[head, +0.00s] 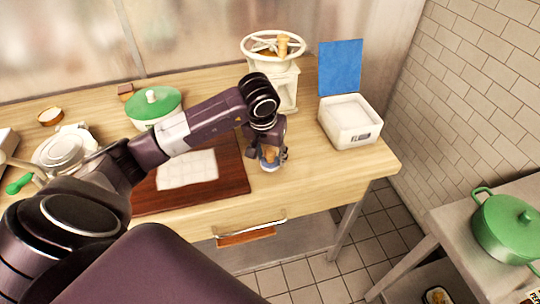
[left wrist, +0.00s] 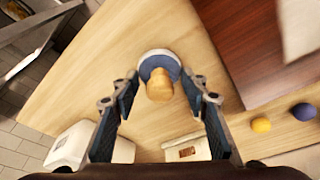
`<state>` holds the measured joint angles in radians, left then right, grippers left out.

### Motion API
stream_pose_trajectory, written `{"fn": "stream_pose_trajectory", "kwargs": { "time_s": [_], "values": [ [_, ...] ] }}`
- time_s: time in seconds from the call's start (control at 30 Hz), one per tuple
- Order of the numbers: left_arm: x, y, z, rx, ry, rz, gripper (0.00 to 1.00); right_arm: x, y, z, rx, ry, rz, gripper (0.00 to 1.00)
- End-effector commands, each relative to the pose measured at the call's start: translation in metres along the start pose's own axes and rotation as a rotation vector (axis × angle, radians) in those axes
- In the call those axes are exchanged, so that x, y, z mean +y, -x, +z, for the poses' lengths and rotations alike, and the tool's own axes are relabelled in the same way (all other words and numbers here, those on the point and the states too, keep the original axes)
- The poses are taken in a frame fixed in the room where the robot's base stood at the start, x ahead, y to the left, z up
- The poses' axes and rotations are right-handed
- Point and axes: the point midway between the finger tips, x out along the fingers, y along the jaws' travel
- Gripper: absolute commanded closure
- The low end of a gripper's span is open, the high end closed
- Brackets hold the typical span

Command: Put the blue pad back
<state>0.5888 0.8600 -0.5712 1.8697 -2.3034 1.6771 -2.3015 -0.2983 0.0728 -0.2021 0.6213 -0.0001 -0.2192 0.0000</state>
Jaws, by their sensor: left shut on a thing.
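My left gripper (head: 268,148) is at the right part of the wooden counter, pointing down. It is shut on the wooden knob of a small round blue pad (head: 270,165) with a pale rim. In the left wrist view the gripper's fingers (left wrist: 160,88) stand on either side of the knob, and the blue pad (left wrist: 150,63) shows beyond it. The pad is at or just above the counter; I cannot tell if it touches. My right gripper is out of view.
A white box (head: 350,140) with a blue panel (head: 340,67) upright behind it stands to the right. A white hand-wheel machine (head: 284,90) is behind. A brown board (head: 225,172) with a pale sheet (head: 187,170) lies left.

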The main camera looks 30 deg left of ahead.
Motion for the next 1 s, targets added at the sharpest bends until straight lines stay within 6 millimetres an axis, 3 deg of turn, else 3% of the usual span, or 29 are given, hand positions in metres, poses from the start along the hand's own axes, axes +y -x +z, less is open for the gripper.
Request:
{"fn": "stream_pose_trajectory", "kwargs": {
  "time_s": [0.1,0.5,0.53,0.67,1.0],
  "values": [
    [-0.001,-0.009,0.003,0.0,0.002,-0.001,0.78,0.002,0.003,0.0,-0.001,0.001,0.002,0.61],
    [-0.001,-0.015,0.004,0.002,0.0,-0.001,0.78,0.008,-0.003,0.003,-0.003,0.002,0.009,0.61],
    [-0.001,-0.013,0.003,0.002,0.0,-0.001,0.56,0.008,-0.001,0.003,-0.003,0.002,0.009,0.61],
    [-0.001,-0.013,0.004,0.001,0.0,-0.001,0.41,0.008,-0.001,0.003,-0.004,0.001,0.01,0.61],
    [0.0,-0.011,0.003,0.001,0.001,0.0,0.41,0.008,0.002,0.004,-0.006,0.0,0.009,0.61]
  ]
}}
